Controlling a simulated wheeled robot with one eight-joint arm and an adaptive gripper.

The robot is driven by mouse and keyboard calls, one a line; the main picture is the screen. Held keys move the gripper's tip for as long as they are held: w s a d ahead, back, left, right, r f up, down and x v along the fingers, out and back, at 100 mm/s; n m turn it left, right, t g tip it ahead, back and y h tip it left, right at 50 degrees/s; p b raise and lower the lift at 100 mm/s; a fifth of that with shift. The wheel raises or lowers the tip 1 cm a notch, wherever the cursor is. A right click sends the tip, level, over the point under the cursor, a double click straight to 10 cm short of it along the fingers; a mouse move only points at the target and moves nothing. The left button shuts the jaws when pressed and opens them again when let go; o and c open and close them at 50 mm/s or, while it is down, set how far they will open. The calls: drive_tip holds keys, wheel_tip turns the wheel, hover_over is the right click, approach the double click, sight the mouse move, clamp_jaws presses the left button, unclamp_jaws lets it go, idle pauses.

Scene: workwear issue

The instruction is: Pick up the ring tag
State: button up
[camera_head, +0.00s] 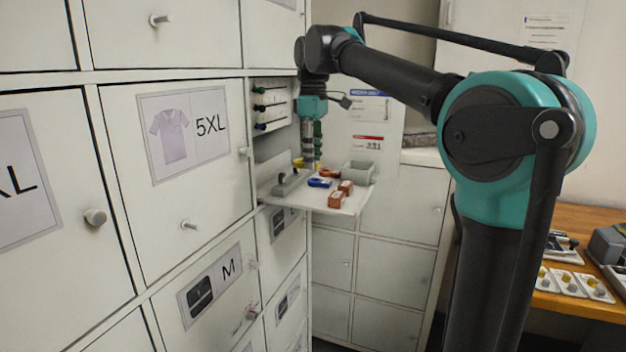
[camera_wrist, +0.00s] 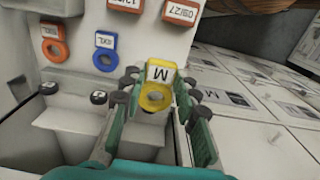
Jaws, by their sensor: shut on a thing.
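The yellow ring tag (camera_wrist: 155,97) with a white label marked M sits between my fingertips in the wrist view. My gripper (camera_wrist: 159,86) is shut on it, with a finger on either side. In the head view my gripper (camera_head: 309,160) points down over the white shelf, and a bit of yellow (camera_head: 301,163) shows at its fingertips. I cannot tell whether the tag touches the surface beneath. An orange ring tag (camera_wrist: 54,47) and a blue ring tag (camera_wrist: 104,58) lie apart from my fingers, at the left of the wrist view.
The white shelf (camera_head: 345,203) also holds red-brown blocks (camera_head: 337,199), a grey bin (camera_head: 357,172) and a grey holder (camera_head: 289,184). White locker doors (camera_head: 190,130) stand close on the left. A wooden table (camera_head: 580,302) with small items is at the right.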

wheel_tip(320, 180, up, 11)
drive_tip(key=shift+r, duration=0.2)
drive_tip(key=shift+s, duration=0.1)
idle(0.8)
